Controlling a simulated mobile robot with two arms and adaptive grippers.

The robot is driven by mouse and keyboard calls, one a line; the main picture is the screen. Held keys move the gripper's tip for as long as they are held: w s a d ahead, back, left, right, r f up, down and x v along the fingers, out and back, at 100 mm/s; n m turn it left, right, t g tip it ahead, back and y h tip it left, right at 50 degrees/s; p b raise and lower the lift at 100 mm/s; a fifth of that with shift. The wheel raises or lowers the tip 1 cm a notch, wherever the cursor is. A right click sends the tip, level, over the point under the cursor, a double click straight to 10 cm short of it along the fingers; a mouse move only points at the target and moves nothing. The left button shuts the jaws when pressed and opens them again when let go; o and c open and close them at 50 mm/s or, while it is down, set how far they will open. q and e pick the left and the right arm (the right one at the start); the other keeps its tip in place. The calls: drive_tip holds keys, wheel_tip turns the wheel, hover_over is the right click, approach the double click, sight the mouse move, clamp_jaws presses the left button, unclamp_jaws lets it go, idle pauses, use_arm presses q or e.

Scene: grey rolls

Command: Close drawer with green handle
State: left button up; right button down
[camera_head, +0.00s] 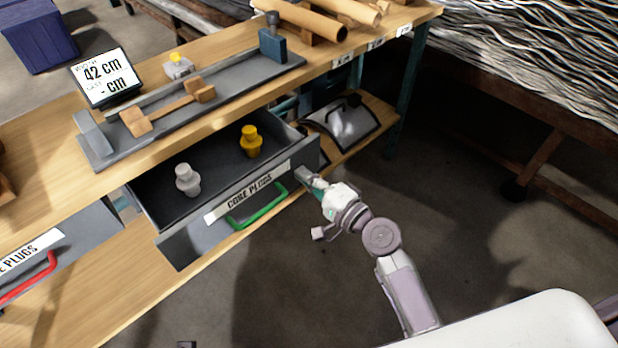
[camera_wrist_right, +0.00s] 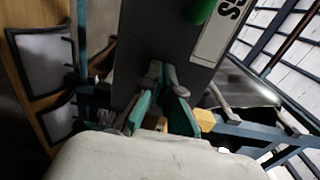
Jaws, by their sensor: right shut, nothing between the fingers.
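The grey drawer with the green handle stands pulled out from under the workbench in the head view; its front panel (camera_head: 290,178) bears a "CORE PLUGS" label. The green handle (camera_head: 258,208) is on the front below the label. A grey plug (camera_head: 187,180) and a yellow plug (camera_head: 251,141) stand inside. My right gripper (camera_head: 305,176) is shut and empty, its tips at the right end of the drawer front. In the right wrist view the gripper (camera_wrist_right: 164,75) points at the dark panel, with part of the green handle (camera_wrist_right: 201,10) above; contact is unclear. My left gripper is out of view.
A drawer with a red handle (camera_head: 28,278) is at the left. The bench top (camera_head: 45,165) holds a measuring fixture, a "42 cm" display (camera_head: 104,76) and cardboard-coloured rolls (camera_head: 300,18). A curved metal hood (camera_head: 345,122) lies on the lower shelf. Floor at the right is clear.

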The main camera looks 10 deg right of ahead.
approach(257, 137)
drive_tip(key=shift+w+f, duration=0.55)
drive_tip(key=b+x, duration=0.2)
drive_tip(key=x, duration=0.8)
drive_tip(key=shift+f+b, duration=0.1)
drive_tip(key=shift+b, duration=0.2)
drive_tip(key=shift+w, duration=0.1)
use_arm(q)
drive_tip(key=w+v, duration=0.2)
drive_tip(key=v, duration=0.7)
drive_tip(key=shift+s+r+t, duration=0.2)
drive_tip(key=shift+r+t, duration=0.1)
use_arm(e)
drive_tip(key=shift+r, duration=0.35)
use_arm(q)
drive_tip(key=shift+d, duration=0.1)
use_arm(e)
drive_tip(key=shift+r, duration=0.1)
